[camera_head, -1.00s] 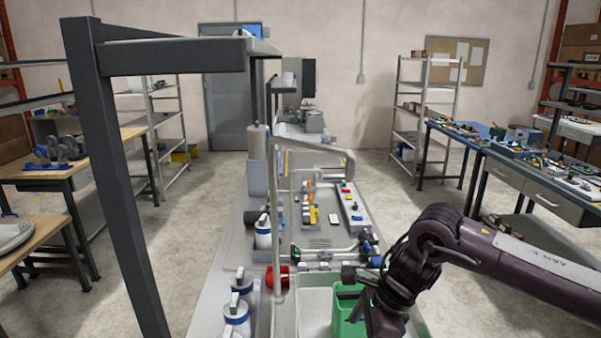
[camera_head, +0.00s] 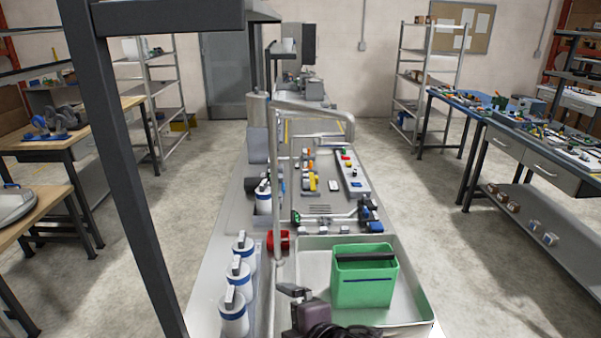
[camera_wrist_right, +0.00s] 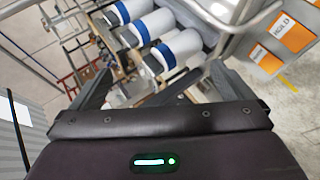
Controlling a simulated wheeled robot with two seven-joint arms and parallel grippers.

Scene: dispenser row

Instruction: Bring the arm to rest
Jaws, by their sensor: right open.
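My right gripper shows in the head view (camera_head: 294,291) at the bottom centre, at the near left edge of the pale tray (camera_head: 415,290). In the right wrist view its two dark fingers (camera_wrist_right: 155,88) stand wide apart with nothing between them. Beyond them are several white canisters with blue bands (camera_wrist_right: 157,40). Most of the right arm is below the head view's lower edge. My left gripper is in neither view.
A green bin (camera_head: 365,277) with a dark handle stands in the tray. White-and-blue dispensers (camera_head: 234,312) line the bench's left side. A red round part (camera_head: 279,240) sits by a vertical pipe. A dark frame post (camera_head: 128,180) rises at left. The floor right of the bench is clear.

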